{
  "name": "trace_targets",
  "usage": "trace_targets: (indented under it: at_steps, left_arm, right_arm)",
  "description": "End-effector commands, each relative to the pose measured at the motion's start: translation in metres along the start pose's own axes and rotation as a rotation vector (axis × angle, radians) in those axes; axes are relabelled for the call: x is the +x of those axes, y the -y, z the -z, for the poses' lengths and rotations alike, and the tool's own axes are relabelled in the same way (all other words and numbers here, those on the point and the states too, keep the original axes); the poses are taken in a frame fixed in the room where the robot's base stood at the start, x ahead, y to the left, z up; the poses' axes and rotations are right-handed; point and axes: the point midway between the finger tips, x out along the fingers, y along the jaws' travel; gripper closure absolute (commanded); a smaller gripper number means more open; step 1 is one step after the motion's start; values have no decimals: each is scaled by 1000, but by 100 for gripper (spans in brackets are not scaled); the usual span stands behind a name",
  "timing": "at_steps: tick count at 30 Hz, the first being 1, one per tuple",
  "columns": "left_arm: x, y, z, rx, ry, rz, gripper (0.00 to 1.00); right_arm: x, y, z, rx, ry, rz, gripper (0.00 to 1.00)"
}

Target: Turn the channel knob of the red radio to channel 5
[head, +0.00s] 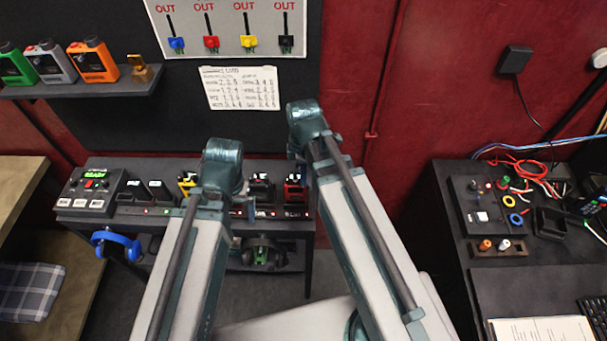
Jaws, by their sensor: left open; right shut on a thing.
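The red radio (294,191) stands at the right end of the row on the dark bench, partly covered by my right arm. Its channel knob and channel number are too small and too hidden to read. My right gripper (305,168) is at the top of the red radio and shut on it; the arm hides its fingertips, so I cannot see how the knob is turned. My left gripper (234,200) is open, over the bench left of the red radio, mostly hidden behind its own arm.
A black radio (259,188) stands beside the red one and a yellow radio (186,183) further left. A panel with a green display (95,190) is at the bench's left end. Blue headphones (116,243) hang in front. A written list (241,88) is on the wall.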

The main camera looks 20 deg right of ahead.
Motion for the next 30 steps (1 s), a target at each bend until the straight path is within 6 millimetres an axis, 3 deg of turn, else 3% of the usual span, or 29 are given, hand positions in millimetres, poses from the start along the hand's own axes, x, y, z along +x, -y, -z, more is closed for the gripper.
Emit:
trace_targets:
  at_steps: [5,15,25,26,30]
  left_arm:
    - [0,0,0,0,0,0,0]
    - [0,0,0,0,0,0,0]
    - [0,0,0,0,0,0,0]
    - [0,0,0,0,0,0,0]
    - [0,0,0,0,0,0,0]
  right_arm:
    - [0,0,0,17,0,0,100]
    - [0,0,0,261,-6,1,100]
    - [0,0,0,277,-6,1,100]
    - [0,0,0,277,-6,1,76]
    - [0,0,0,276,-6,1,51]
